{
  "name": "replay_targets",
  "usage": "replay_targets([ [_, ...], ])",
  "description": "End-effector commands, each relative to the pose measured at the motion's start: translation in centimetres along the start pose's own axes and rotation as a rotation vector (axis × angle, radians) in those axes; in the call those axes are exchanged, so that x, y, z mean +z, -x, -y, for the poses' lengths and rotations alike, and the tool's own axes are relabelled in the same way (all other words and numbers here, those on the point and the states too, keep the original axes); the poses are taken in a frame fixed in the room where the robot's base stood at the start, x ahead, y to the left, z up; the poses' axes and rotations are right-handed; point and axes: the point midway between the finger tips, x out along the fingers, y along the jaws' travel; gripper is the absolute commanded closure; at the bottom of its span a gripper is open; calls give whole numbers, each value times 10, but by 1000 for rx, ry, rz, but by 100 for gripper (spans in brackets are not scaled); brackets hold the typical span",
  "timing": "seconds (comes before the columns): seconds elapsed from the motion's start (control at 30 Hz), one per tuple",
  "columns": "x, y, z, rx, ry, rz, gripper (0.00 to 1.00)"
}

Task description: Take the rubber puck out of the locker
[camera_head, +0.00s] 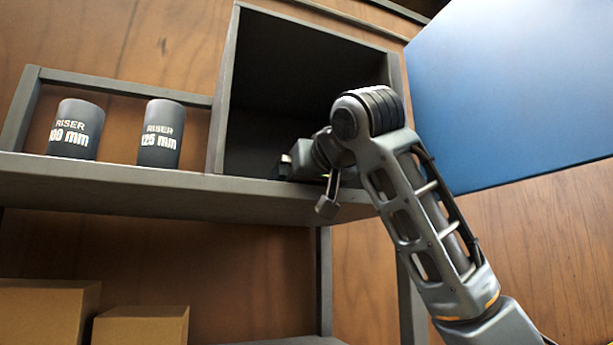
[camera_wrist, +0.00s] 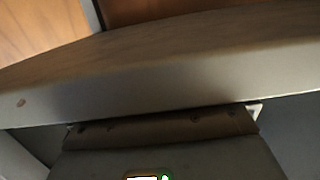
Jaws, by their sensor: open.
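The locker (camera_head: 300,62) is a dark open-fronted box on the shelf, with its blue door (camera_head: 515,90) swung open to the right. My gripper (camera_head: 287,166) is at the lower part of the locker's opening, just above the shelf edge. My wrist and arm partly cover it, and its fingertips are not clear. The rubber puck does not show in either view; the locker's lower right inside is hidden behind my arm.
Two dark riser cylinders, one (camera_head: 76,129) marked with a partly hidden size and one (camera_head: 160,134) marked 125 mm, stand left of the locker. Cardboard boxes (camera_head: 140,325) sit below. The grey shelf edge (camera_head: 130,187) runs under the locker; a grey edge (camera_wrist: 160,75) crosses the wrist view closely.

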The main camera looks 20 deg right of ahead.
Motion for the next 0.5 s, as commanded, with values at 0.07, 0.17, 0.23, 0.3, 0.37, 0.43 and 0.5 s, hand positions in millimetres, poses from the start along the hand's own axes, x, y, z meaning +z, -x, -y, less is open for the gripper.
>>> replay_targets([
  [0.07, 0, -2, 0, 0, 0, 0, 0],
  [0.17, 1, -3, 0, 0, 0, 0, 0],
  [0.23, 1, -3, 0, 0, 0, 0, 0],
  [0.3, 1, -3, 0, 0, 0, 0, 5],
  [0.37, 0, -2, 0, 0, 0, 0, 11],
  [0.43, 0, -2, 0, 0, 0, 0, 17],
  [0.5, 0, -2, 0, 0, 0, 0, 24],
])
